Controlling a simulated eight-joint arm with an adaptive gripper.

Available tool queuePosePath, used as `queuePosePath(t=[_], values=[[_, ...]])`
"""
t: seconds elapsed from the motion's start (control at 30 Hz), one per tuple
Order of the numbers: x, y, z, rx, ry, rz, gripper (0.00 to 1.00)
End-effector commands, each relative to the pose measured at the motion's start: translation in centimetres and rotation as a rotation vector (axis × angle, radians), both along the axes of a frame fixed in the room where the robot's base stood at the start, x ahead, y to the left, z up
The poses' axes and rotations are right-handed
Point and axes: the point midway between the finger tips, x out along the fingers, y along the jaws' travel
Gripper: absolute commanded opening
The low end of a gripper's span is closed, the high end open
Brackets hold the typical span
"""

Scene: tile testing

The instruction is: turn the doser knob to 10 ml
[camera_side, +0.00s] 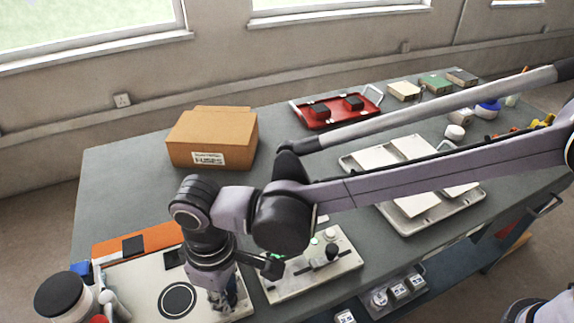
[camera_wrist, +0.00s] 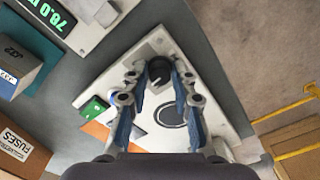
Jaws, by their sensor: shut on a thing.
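The doser knob is a dark round knob (camera_wrist: 160,68) near the edge of a pale panel (camera_wrist: 205,90) in the wrist view. My gripper (camera_wrist: 160,76) is shut on it, with a fingertip on each side. In the side view my gripper (camera_side: 222,298) points down at the right part of the pale panel (camera_side: 135,285), beside a black ring (camera_side: 177,299). The gripper hides the knob there. The ring also shows in the wrist view (camera_wrist: 170,115), between the fingers. No scale or dose reading can be made out.
A second pale device (camera_side: 290,284) with small knobs stands just right of my gripper. A green display (camera_wrist: 46,14) reads 78.0. A FUSES box (camera_side: 210,140), a red tray (camera_side: 335,122) and metal trays (camera_side: 440,212) stand farther back. A black-lidded jar (camera_side: 62,295) is at left.

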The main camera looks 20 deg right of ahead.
Motion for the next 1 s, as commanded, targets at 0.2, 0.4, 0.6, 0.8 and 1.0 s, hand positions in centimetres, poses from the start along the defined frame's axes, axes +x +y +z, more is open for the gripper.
queuePosePath(t=[0.2,0.4,0.6,0.8,1.0], values=[[-0.01,-0.01,-0.06,0.000,0.000,0.165,0.00],[-0.01,-0.01,-0.06,0.000,0.000,0.332,0.00],[-0.01,-0.01,-0.07,0.000,0.000,0.477,0.00],[-0.01,-0.02,-0.07,0.000,0.000,0.579,0.00],[-0.01,-0.02,-0.08,-0.001,0.001,0.633,0.00]])
